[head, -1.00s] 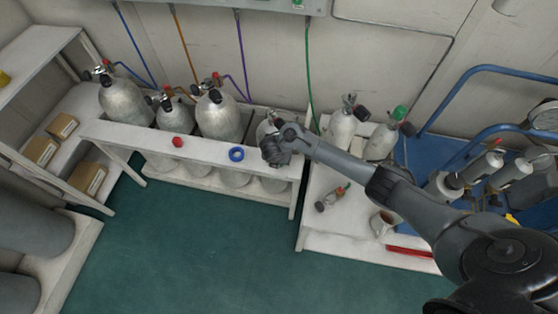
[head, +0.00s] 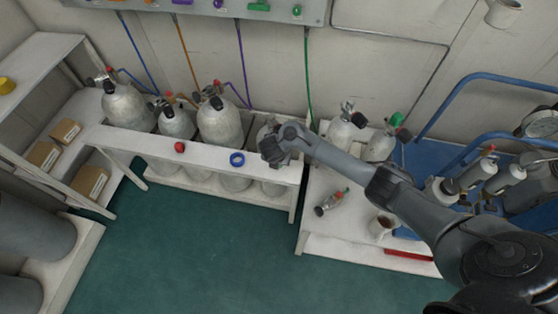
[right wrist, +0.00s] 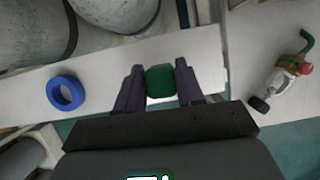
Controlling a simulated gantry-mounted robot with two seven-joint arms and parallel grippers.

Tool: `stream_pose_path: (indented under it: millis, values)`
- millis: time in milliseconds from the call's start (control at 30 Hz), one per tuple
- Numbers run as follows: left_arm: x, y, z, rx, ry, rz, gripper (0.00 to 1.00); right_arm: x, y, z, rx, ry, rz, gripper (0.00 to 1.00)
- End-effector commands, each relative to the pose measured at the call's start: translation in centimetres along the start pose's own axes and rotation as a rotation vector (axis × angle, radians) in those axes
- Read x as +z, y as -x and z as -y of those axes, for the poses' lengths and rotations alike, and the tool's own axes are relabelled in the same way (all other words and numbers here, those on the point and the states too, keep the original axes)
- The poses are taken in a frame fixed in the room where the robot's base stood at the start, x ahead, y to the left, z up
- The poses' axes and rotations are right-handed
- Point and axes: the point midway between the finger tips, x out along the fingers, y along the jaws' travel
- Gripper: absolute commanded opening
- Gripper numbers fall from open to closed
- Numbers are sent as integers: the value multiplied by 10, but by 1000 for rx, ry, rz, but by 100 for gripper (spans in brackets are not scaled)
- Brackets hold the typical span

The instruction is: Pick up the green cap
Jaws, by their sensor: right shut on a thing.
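In the right wrist view the green cap (right wrist: 160,82) sits between the two fingers of my right gripper (right wrist: 160,88), which is shut on it. The white rack ledge shows behind and around the cap; whether the cap touches the ledge I cannot tell. In the head view my right gripper (head: 282,157) is at the right end of the rack's front ledge, and the arm hides the cap. My left gripper is not in view.
A blue ring (head: 237,159) and a red cap (head: 179,147) lie on the ledge (head: 208,157) to the left. Several grey cylinders (head: 219,122) stand behind it. Green floor in front is clear.

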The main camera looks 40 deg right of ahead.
Motion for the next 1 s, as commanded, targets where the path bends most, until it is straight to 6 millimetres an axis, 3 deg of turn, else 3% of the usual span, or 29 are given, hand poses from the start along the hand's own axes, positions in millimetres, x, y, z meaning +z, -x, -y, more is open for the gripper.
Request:
stream_pose_path:
  millis: [33,200,500,700,1000]
  values:
    - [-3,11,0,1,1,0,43,6,11,5,-1,-1,1,10]
    - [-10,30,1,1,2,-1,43,16,28,40,-2,1,2,10]
    - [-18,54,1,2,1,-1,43,32,53,92,-1,1,2,10]
    - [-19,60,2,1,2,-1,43,37,61,110,0,-1,1,10]
    - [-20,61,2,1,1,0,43,38,63,116,1,0,0,10]
